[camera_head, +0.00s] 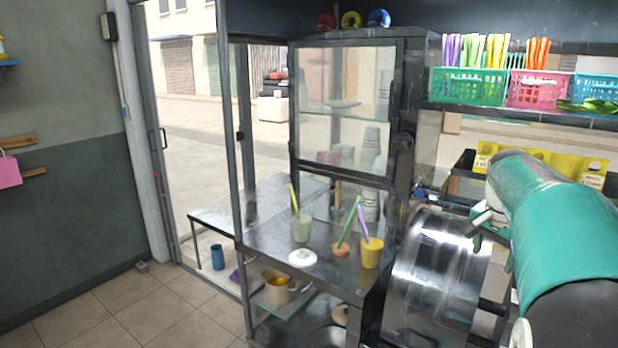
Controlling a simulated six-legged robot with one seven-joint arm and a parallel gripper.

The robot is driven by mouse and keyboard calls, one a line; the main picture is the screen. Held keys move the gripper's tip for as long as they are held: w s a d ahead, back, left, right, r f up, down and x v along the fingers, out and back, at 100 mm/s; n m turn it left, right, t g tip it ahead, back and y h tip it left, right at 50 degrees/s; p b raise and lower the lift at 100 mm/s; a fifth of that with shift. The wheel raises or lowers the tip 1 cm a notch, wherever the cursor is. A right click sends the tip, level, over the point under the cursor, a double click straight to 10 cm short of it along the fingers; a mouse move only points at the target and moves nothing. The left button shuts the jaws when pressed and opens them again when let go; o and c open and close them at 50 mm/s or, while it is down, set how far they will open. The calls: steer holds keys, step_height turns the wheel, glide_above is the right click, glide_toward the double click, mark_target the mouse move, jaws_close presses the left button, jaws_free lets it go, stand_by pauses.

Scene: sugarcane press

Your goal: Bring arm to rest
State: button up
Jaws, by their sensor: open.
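My arm (560,225), teal with a grey-white joint, reaches in from the right edge. My gripper (482,228) shows small below that joint, partly hidden by the arm. Its pale and green fingers are apart, and I see nothing held between them. It is over the right side of the shiny metal drum of the press (437,270), in front of the counter. I cannot tell whether it touches anything there.
A metal counter (270,238) holds a pale cup (301,228), a yellow cup (371,253), a small orange pot (341,250) and a white lid (302,258). A glass cabinet (345,110) stands behind. Coloured baskets (468,86) line a shelf. Tiled floor (130,310) is clear at left.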

steer(key=s+a+n+t+y, duration=0.1)
steer(key=s+a+n, duration=0.3)
steer(key=a, duration=0.5)
steer(key=s+a+n+t+y, duration=0.1)
steer(key=s+a+n, duration=0.2)
steer(key=s+a, duration=0.4)
steer(key=s+a+f+n+t, duration=0.1)
steer(key=s+a+f+n, duration=0.4)
steer(key=s+a, duration=0.5)
step_height(320, 180, down, 2)
steer(key=shift+s+a+f+n+y, duration=0.15)
steer(key=shift+a+f+n+y, duration=0.2)
steer(key=shift+a, duration=0.75)
steer(key=shift+r, duration=0.1)
steer(key=c, duration=0.5)
steer(key=shift+d, duration=0.1)
steer(key=shift+d, duration=0.1)
